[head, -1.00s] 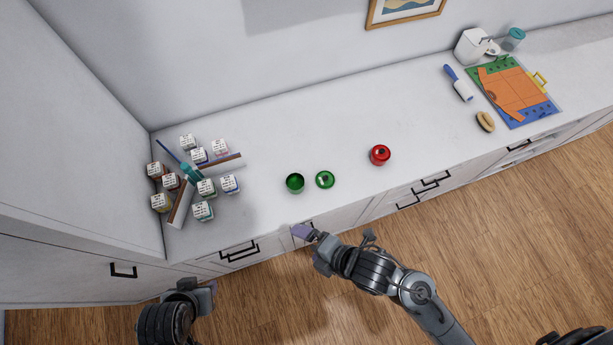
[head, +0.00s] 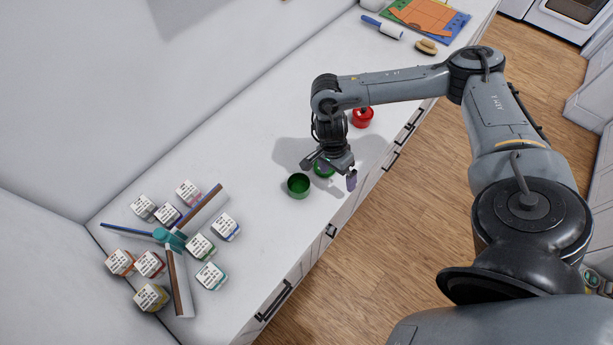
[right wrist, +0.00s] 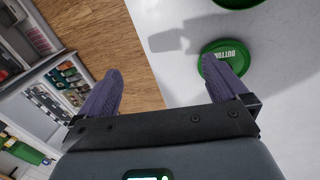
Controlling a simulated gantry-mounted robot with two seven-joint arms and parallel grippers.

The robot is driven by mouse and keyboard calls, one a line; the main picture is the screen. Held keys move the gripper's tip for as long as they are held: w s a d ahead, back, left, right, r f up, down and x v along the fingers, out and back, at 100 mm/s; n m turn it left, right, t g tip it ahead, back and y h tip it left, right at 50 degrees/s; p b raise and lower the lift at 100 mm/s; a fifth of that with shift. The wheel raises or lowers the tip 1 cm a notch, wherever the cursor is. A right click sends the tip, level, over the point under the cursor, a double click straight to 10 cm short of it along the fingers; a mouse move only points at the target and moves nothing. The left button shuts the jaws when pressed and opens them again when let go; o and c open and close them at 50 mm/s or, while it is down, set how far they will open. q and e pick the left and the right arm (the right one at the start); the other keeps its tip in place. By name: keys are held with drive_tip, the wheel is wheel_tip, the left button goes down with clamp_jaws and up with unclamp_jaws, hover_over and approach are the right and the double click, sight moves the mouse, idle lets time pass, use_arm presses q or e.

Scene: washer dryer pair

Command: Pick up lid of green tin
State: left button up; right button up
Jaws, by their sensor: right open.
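The open green tin (head: 298,187) stands on the white counter near its front edge. Its round green lid (head: 323,171) lies on the counter beside it, partly hidden by my right gripper (head: 330,173). My right gripper is open and empty above the lid area, fingers spread. In the right wrist view the lid (right wrist: 236,53) shows white lettering, and one finger covers part of its edge. The lid lies towards the right finger, not centred between the fingertips (right wrist: 162,78). The tin (right wrist: 240,3) is cut off at the top there. My left gripper is out of view.
A red tin (head: 362,118) stands further along the counter, behind my right arm. Several labelled jars (head: 150,264) sit around a divider with brown-edged arms (head: 205,208) at the left. A brush (head: 427,47) and a lint roller (head: 382,27) lie at the far end.

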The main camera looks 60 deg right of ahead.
drive_tip(key=w+d+r+t+b, duration=0.1)
drive_tip(key=w, duration=0.1)
drive_tip(key=w+d+r+b, duration=0.1)
drive_tip(key=w+d, duration=0.1)
drive_tip(key=w+d+r+m+t+b, duration=0.1)
drive_tip(key=w, duration=0.1)
drive_tip(key=shift+w+d+r+t, duration=0.1)
drive_tip(key=shift+w+d+t, duration=0.1)
drive_tip(key=shift+d+t, duration=0.1)
wheel_tip(320, 180, down, 4)
drive_tip(key=b, duration=0.3)
drive_tip(key=shift+a, duration=0.15)
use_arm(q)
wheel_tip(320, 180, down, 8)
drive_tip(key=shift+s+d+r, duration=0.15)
use_arm(e)
drive_tip(key=shift+w+f, duration=0.1)
drive_tip(key=shift+f, duration=2.6)
drive_tip(key=c, duration=0.9)
